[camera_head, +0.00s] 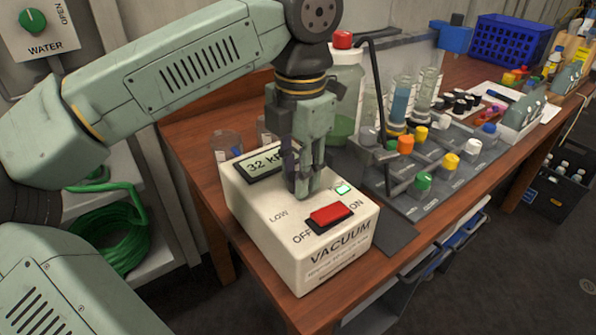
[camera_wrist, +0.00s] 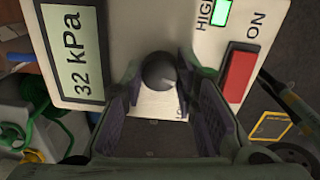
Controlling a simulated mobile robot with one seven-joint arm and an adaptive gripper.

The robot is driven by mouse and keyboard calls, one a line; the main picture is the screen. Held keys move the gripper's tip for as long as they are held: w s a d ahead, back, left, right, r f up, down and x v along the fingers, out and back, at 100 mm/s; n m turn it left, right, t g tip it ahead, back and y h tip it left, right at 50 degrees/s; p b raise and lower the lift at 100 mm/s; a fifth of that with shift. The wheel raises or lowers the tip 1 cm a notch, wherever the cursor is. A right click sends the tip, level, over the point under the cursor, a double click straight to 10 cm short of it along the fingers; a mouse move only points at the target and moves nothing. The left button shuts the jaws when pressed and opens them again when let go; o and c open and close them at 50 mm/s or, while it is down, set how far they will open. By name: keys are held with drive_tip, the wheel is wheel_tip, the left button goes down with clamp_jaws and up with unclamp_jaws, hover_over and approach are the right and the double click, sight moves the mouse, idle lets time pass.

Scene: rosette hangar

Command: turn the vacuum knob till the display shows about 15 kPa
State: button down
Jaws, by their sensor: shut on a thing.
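The white vacuum box (camera_head: 265,228) stands on the near end of the wooden bench. Its display (camera_head: 262,165) reads 32 kPa in the head view, and the wrist view display (camera_wrist: 77,55) reads the same. The dark round knob (camera_wrist: 159,71) sits on the box's top between the display and the red switch (camera_wrist: 238,76). My gripper (camera_head: 302,188) points down at the box top and is shut on the knob. In the wrist view its two fingers stand on either side of the knob. In the head view the fingers mostly hide the knob. A green light (camera_head: 342,189) is lit.
Right of the box, a grey rack (camera_head: 430,205) holds several coloured knobs or caps. A bottle with a red cap (camera_head: 343,41) and glass tubes (camera_head: 401,100) stand close behind my gripper. A thin black post (camera_head: 376,95) rises just right of it. A blue basket (camera_head: 510,42) is far back.

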drive_tip(key=shift+m, duration=1.3)
drive_tip(key=c, duration=1.2)
unclamp_jaws()
drive_tip(key=shift+c, duration=0.2)
drive_tip(key=shift+r, duration=0.1)
wheel_tip(320, 180, up, 12)
drive_tip(key=shift+s, duration=0.2)
